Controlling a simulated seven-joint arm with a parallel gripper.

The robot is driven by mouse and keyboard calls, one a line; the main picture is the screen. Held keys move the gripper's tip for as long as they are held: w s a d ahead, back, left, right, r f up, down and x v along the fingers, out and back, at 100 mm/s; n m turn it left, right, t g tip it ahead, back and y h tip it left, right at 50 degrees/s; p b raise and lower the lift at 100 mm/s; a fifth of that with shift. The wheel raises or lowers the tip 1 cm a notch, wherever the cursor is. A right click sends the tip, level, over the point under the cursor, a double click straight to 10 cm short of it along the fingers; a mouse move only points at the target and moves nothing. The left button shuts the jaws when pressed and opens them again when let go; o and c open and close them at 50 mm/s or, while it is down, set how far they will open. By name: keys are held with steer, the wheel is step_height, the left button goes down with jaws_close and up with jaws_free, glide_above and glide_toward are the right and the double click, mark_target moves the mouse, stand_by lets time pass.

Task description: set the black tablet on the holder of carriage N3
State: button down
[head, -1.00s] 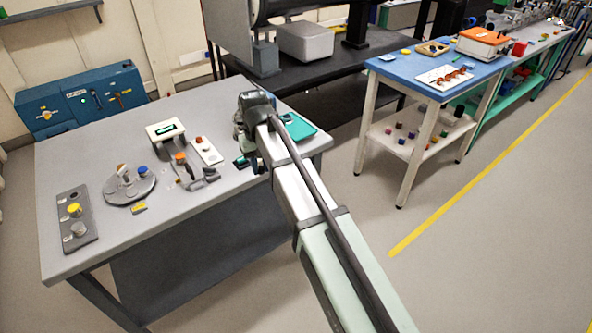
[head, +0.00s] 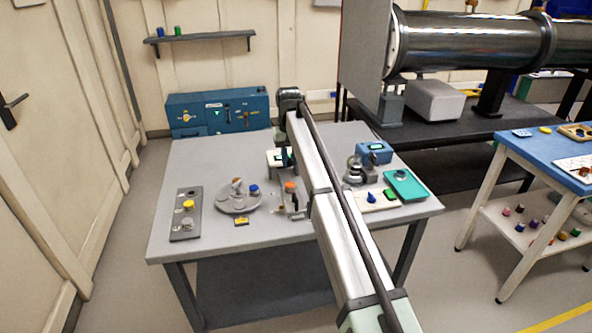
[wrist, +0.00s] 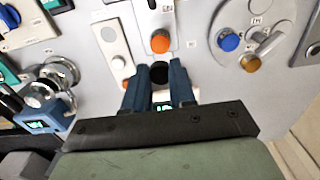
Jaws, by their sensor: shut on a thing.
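A small black round piece (wrist: 159,72), likely the black tablet, shows between the tips of my gripper (wrist: 160,86), which is shut on it. Beyond the tips in the wrist view is a grey stand with an orange knob (wrist: 160,41). The same knob (head: 291,187) shows in the head view. I cannot read a carriage label N3. The gripper's tips are hard to make out in the head view.
A round grey plate (head: 239,204) with a blue knob stands left of the stand. A dark plate with a yellow knob (head: 188,205) is at far left. A metal piece (head: 354,172), a blue display box (head: 374,152) and a teal tray (head: 405,185) are at right.

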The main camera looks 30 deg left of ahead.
mark_target(290, 185)
steer(key=shift+f, duration=3.35)
steer(key=shift+f, duration=0.6)
steer(key=c, duration=0.8)
jaws_free()
steer(key=shift+c, duration=0.2)
steer(key=shift+r, duration=0.1)
step_height(290, 185, up, 14)
steer(key=shift+f, duration=0.15)
